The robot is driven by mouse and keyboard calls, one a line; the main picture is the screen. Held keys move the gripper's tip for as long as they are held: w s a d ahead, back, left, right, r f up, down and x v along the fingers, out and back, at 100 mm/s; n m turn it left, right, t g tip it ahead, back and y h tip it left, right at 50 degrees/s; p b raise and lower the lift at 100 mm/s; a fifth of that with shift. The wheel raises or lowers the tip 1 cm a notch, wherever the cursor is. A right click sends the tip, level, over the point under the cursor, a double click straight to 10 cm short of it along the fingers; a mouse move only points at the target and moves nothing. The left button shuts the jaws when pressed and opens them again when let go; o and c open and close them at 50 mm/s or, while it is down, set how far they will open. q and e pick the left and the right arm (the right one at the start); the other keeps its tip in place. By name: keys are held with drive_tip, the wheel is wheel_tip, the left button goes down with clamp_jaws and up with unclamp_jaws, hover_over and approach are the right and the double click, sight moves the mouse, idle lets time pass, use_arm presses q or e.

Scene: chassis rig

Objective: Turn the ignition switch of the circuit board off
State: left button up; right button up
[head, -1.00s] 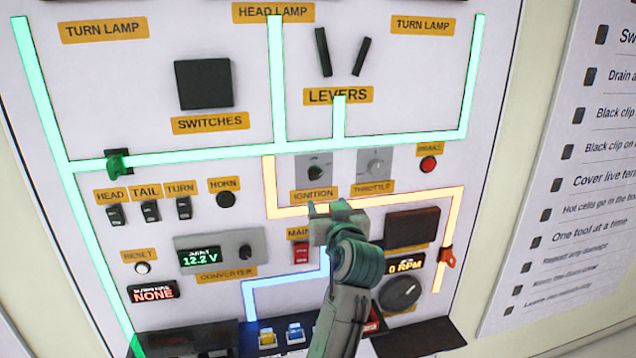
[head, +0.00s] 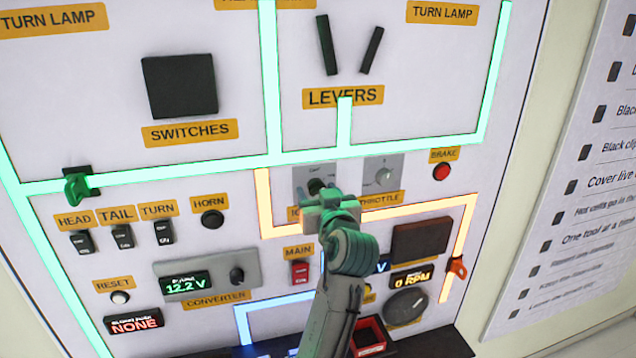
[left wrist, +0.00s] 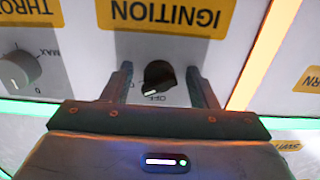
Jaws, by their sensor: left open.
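In the head view the ignition knob (head: 317,186) is partly covered by my left gripper (head: 330,196). My left gripper also shows in the left wrist view (left wrist: 160,88), open, with one finger on each side of the knob and visible gaps between. My right gripper is not in view.
The throttle knob (head: 383,176) is close on the right, with the red brake button (head: 442,172) beyond it. The red main switch (head: 300,272) is below. The horn button (head: 212,219) and several rocker switches are left. Glowing strips cross the board.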

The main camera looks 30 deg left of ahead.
use_arm(q)
drive_tip(key=shift+r, duration=0.2)
drive_tip(key=shift+s+d, duration=0.15)
drive_tip(key=shift+d, duration=0.05)
drive_tip(key=shift+c, duration=0.2)
drive_tip(key=c, duration=0.9)
drive_tip(key=n+b, duration=1.2)
drive_tip(key=b, duration=0.6)
drive_tip(key=shift+r, duration=0.1)
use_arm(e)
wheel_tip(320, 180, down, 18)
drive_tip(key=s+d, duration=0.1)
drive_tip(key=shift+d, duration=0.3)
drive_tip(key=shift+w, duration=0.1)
